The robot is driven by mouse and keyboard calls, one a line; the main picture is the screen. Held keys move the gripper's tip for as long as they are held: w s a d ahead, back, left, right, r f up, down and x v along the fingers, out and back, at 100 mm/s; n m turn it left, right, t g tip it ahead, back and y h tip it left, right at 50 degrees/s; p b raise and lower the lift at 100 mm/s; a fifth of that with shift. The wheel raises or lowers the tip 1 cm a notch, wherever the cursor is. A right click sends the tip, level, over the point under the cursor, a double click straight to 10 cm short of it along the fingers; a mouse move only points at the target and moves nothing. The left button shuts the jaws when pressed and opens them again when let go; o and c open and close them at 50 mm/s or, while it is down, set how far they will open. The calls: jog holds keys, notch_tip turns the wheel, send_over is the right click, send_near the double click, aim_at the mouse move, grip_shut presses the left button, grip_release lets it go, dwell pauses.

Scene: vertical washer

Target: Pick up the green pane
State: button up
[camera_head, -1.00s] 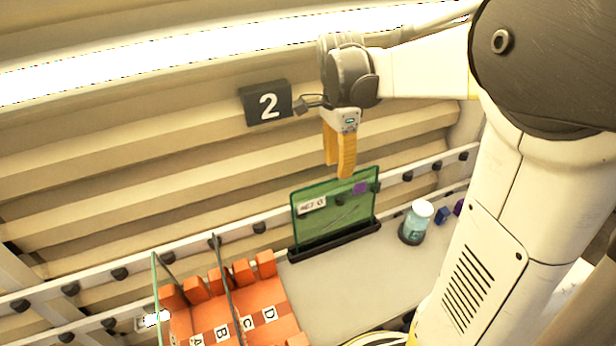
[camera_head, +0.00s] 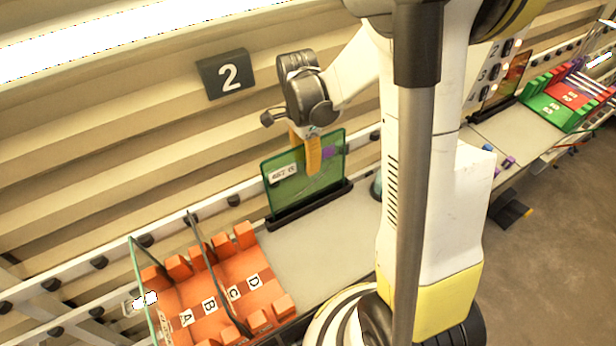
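The green pane (camera_head: 285,192) is a see-through upright sheet with a white label and a purple patch. Its lower edge sits in a black slotted holder (camera_head: 318,205) on the bench. My gripper (camera_head: 305,158) points down at the pane's upper edge, near its middle. One yellow finger shows in front of the pane. The other finger is partly hidden behind the top edge, so the fingers appear to straddle it. They look apart; contact with the pane cannot be made out.
An orange rack (camera_head: 225,285) with lettered slots A to D holds thin panes at lower left. A jar (camera_head: 376,187) is mostly hidden behind my arm. A number 2 sign (camera_head: 226,75) hangs on the slatted wall.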

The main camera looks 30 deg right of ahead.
grip_shut()
jog(key=shift+r, duration=0.1)
